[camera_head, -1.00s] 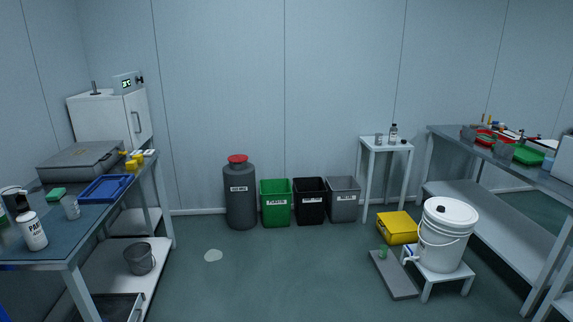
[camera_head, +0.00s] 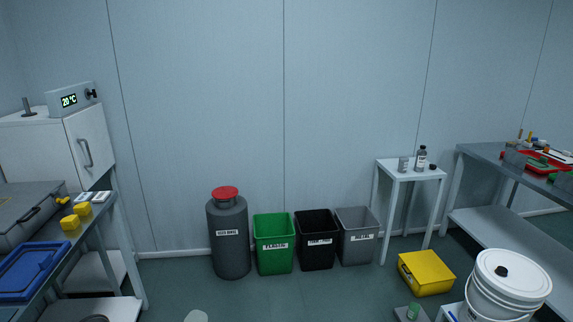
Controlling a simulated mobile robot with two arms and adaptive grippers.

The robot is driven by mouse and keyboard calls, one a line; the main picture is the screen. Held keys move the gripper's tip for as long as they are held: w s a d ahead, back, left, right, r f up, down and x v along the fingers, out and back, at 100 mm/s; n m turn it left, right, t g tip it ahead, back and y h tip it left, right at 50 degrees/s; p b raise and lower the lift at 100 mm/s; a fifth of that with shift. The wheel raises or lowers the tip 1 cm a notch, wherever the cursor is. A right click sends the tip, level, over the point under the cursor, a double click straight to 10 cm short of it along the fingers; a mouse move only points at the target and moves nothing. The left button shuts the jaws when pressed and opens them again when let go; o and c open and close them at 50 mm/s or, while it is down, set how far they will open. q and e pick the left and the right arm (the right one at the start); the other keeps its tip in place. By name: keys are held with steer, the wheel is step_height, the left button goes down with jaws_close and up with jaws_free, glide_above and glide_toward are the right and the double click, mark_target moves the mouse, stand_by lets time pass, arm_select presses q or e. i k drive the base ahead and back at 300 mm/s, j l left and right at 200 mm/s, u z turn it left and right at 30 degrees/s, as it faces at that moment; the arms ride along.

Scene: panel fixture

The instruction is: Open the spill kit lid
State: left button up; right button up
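A yellow box (camera_head: 426,272) with a closed lid sits on the floor at the lower right, in front of the small white stand. It looks like the spill kit, but I cannot read a label on it. Its front side shows a dark latch or handle. Neither of my grippers shows in the head view.
A white bucket (camera_head: 507,285) stands right of the yellow box, close in front. A small white table (camera_head: 412,172) with bottles stands behind it. Grey, black and green bins (camera_head: 273,243) and a red-topped drum (camera_head: 229,235) line the wall.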

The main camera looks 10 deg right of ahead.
mark_target(425, 266)
steer(key=i+z, duration=0.1)
steer(key=i, duration=0.5)
steer(key=i+z, duration=0.15)
steer(key=i, duration=0.45)
steer(key=i+j+z, duration=0.1)
steer(key=i, duration=0.5)
steer(key=j, duration=0.1)
